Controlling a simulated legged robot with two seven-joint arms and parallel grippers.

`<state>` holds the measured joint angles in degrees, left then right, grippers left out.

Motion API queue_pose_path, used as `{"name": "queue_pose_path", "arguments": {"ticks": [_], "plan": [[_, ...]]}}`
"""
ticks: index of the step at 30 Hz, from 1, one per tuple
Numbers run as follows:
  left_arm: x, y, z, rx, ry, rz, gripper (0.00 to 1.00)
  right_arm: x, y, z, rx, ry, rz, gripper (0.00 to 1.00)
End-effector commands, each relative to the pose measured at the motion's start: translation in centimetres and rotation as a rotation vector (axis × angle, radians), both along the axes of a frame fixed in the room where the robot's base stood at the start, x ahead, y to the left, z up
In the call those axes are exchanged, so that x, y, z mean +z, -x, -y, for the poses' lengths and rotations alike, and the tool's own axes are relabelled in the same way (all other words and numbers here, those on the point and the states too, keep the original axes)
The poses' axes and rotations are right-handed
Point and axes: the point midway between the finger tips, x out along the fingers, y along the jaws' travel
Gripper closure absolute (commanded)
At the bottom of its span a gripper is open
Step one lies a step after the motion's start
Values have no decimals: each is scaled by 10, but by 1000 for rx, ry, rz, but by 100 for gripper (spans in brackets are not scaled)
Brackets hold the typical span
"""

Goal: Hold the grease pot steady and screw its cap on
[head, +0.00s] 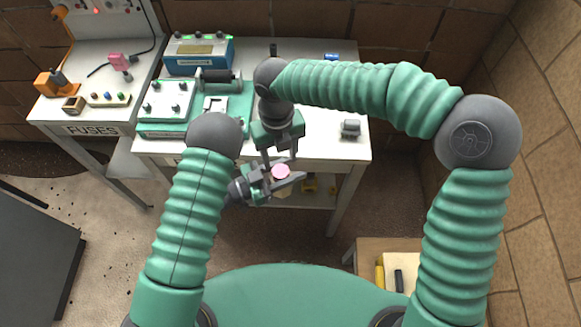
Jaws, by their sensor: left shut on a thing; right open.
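The grease pot (284,191) is small and pale, and hangs in front of the near edge of the white table. A round pink cap (281,171) shows on top of it; I cannot tell how tightly it sits. My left gripper (292,177) comes in from the left and is shut around the pot, just under the pink top. My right gripper (280,160) points down right above the cap, with its fingers apart. The fingertips are close to the cap; I cannot tell whether they touch it. Most of the pot's body is hidden by the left fingers.
The white table (325,140) behind holds a green device (168,100), a blue box (199,55) and a small grey block (350,128). A fuses bench (85,112) stands left. A wooden box (370,252) with tools is at lower right.

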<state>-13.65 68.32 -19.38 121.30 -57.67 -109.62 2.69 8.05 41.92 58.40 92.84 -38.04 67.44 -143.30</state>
Motion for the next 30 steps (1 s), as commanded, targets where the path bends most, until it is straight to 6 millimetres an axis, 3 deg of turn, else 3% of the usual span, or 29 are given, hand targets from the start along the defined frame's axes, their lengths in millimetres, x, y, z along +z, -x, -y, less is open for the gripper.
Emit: {"name": "queue_pose_path", "arguments": {"ticks": [11, 24, 30], "plan": [[0, 0, 0, 0, 1, 0, 100, -2, 0, 0, 0, 0, 0, 49], [0, 0, 0, 0, 1, 0, 100, -68, 1, 0, 1, 0, 0, 49], [1, 0, 0, 0, 1, 0, 100, -79, 0, 0, 0, -1, 3, 49]]}}
